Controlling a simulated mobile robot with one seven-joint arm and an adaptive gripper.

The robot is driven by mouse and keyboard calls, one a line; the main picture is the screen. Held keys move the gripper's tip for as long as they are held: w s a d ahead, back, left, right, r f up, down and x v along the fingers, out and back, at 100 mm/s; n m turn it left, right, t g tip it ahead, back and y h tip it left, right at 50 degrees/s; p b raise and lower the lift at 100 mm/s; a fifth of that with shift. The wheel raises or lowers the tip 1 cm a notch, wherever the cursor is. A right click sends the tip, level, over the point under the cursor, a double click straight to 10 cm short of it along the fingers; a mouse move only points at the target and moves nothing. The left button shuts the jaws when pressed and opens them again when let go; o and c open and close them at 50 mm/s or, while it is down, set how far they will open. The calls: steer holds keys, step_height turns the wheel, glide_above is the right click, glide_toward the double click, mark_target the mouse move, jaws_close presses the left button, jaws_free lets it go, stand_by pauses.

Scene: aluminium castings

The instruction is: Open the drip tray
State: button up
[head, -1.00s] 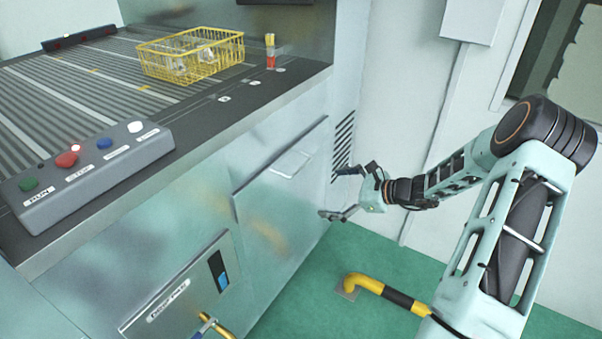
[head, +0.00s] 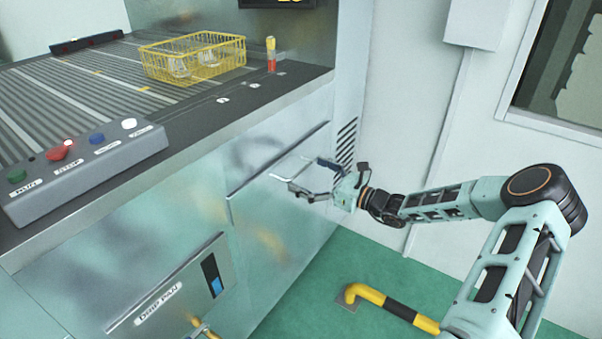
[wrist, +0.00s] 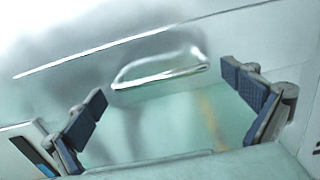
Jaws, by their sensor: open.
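The metal front panel (head: 262,215) on the machine's side has a slanted top lip and a pale bar handle (head: 290,166). The panel looks closed. A plate to its lower left carries the label "Drip pan" (head: 158,304). My gripper (head: 308,176) is open and empty, right at the handle in the head view. In the wrist view the handle (wrist: 160,76) lies ahead, between and a little beyond the two blue-padded fingers (wrist: 165,92). I cannot tell whether a finger touches it.
A yellow wire basket (head: 193,62) with castings stands on the slatted conveyor above. A button box (head: 85,165) sits at the counter's edge. A yellow-black floor rail (head: 390,306) stands below my arm.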

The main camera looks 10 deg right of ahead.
steer(key=shift+x, duration=1.05)
steer(key=shift+d, duration=0.1)
steer(key=c, duration=1.4)
steer(key=p+v, duration=0.5)
steer(key=v, duration=2)
steer(key=shift+r, duration=0.15)
steer(key=o, duration=1.4)
